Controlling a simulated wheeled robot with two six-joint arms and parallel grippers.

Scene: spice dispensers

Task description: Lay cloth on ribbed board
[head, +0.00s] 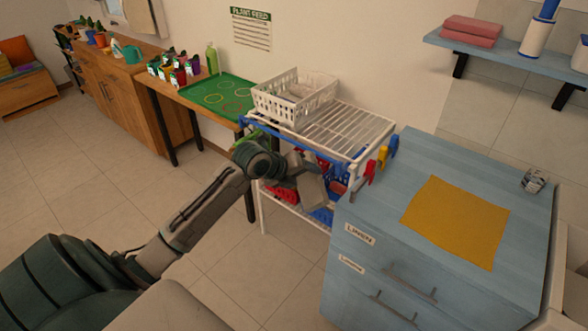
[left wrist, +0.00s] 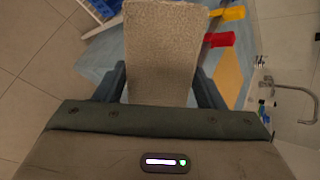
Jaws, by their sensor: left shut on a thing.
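My left gripper (head: 303,180) is in front of the white rack, left of the blue cabinet. It is shut on a beige, rough-textured cloth (left wrist: 160,45), which shows as a flat slab between the dark fingers in the left wrist view. In the head view the cloth (head: 313,194) looks small and grey and hangs in the air beside the rack. The rack's white ribbed top (head: 350,128) is the only ribbed surface I make out. A yellow cloth (head: 458,220) lies flat on the blue cabinet. My right gripper is not in view.
A white basket (head: 292,98) stands on the rack's left part. Red, yellow and blue clips (head: 383,157) hang at its right end. The blue cabinet (head: 400,165) has free room around the yellow cloth. A green tray (head: 217,97) lies on the wooden table behind.

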